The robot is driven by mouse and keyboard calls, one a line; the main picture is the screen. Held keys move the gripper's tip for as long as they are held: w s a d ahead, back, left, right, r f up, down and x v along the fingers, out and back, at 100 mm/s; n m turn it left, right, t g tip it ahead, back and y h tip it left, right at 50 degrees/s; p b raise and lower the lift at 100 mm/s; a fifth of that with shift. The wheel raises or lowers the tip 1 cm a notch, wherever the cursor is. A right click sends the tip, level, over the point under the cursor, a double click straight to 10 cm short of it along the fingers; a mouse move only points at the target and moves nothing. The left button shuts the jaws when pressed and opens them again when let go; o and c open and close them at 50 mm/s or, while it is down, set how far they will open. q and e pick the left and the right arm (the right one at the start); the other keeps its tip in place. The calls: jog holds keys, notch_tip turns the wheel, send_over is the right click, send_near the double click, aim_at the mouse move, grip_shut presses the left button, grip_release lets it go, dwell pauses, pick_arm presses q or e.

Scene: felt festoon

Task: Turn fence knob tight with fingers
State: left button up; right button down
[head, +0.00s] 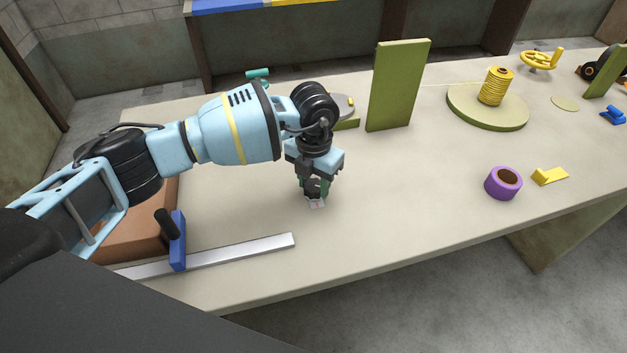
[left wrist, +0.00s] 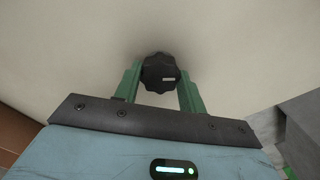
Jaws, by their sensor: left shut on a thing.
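My left gripper (head: 314,188) points down over the pale worktop, right of the end of the silver rail. My right gripper is not in view.
A silver rail (head: 240,250) with a blue upright block (head: 178,250) lies at the front left, near a brown box (head: 125,238). A green upright board (head: 397,85) stands behind the gripper. A purple tape roll (head: 493,187) and yellow bracket (head: 551,176) lie right. The middle worktop is clear.

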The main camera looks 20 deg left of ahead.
pick_arm(q)
jog(key=m, duration=0.6)
jog(key=shift+m, duration=0.3)
jog(key=shift+m+b, duration=0.3)
jog(key=shift+m, duration=2.1)
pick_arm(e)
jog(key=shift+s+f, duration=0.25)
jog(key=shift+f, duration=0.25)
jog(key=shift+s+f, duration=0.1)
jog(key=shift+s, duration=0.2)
pick_arm(q)
jog(key=o, duration=1)
jog(key=shift+c, duration=0.2)
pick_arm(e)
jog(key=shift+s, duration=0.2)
pick_arm(q)
jog(key=shift+r, duration=0.1)
